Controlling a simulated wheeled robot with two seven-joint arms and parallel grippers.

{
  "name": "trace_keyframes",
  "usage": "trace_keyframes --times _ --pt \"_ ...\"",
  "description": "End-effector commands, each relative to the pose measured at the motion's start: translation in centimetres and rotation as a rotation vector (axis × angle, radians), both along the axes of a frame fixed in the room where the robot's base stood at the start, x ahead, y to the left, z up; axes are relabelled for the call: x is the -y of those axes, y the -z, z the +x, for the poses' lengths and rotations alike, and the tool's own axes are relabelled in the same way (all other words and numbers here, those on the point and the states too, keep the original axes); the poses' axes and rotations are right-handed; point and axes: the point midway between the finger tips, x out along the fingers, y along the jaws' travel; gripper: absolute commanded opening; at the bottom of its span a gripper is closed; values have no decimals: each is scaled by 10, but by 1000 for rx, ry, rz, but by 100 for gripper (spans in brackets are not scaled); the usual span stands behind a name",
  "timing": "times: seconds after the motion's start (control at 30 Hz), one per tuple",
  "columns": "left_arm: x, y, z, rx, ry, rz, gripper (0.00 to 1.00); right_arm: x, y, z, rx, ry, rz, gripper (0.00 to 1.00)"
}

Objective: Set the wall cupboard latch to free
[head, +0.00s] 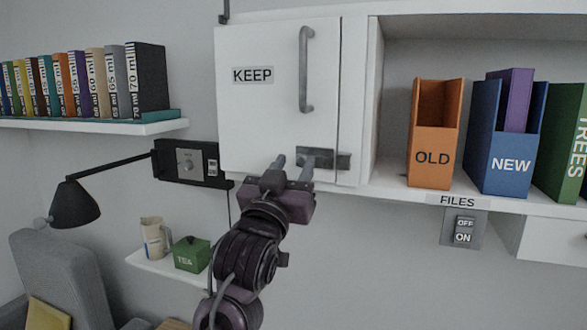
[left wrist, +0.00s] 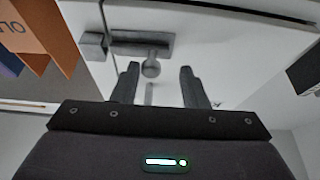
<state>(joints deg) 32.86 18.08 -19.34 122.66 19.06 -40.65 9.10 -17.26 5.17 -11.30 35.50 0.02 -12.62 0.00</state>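The white wall cupboard (head: 270,120) has a door marked KEEP with a grey vertical handle (head: 306,70); the door looks closed. The grey metal latch (head: 322,157) sits at the door's lower right, by the seam. The left wrist view shows the latch bar (left wrist: 140,46), its round knob (left wrist: 151,69) and a separate block (left wrist: 94,46) beside it. I cannot tell if the bolt crosses the seam. My left gripper (head: 293,164) is open and empty just below the latch; its fingertips (left wrist: 160,72) stand either side of the knob, with no clear contact. My right gripper is out of view.
Right of the cupboard, an open shelf holds an orange OLD file (head: 433,158), a blue NEW file (head: 502,163) and a green one. A switch (head: 464,229) is below. A black wall box (head: 185,163) and lamp (head: 75,204) are left; a small shelf (head: 165,268) sits lower left.

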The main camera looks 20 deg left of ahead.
Motion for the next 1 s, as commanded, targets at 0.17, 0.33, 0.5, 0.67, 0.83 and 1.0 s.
trace_keyframes --times 0.17,0.33,0.5,0.67,0.83,1.0 --pt "1 1 -1 0 2 1 40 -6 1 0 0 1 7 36" --pt "1 11 -15 0 3 1 40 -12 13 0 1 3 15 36" --pt "0 23 -43 0 3 0 40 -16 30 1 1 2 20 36" --pt "-1 30 -64 1 1 2 40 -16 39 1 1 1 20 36" --pt "-2 31 -73 0 0 1 40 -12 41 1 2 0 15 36" --pt "-2 30 -73 0 0 1 40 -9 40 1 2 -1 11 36"
